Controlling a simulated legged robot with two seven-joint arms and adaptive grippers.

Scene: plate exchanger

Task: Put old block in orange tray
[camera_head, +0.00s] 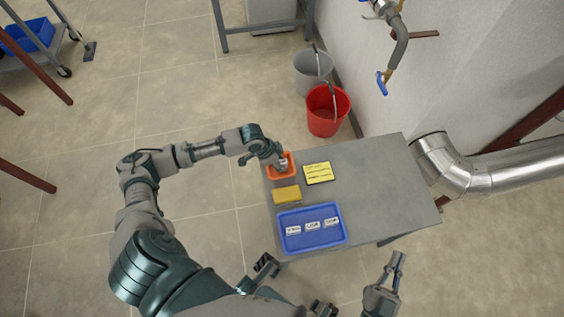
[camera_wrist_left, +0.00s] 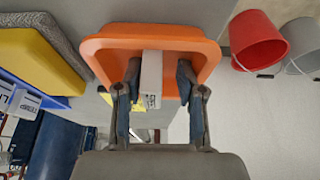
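The orange tray (camera_head: 270,174) stands at the table's far left corner and fills the top of the left wrist view (camera_wrist_left: 100,47). A pale block (camera_wrist_left: 151,72) with dark marks on its side is in the tray, between the fingers of my left gripper (camera_wrist_left: 158,82). The fingers are apart, with a clear gap on the block's right side and a narrow one on its left. In the head view my left gripper (camera_head: 279,162) is over the tray and partly covers the block. My right gripper (camera_head: 396,262) is off the table's near edge; its finger opening is unclear.
A blue tray (camera_head: 290,246) with several labelled pale blocks lies near the front. A yellow sponge (camera_head: 286,194) and a yellow note board (camera_head: 319,172) lie beside the orange tray. The table's right side (camera_head: 390,190) is clear. Red (camera_head: 324,118) and grey buckets (camera_head: 310,78) stand behind.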

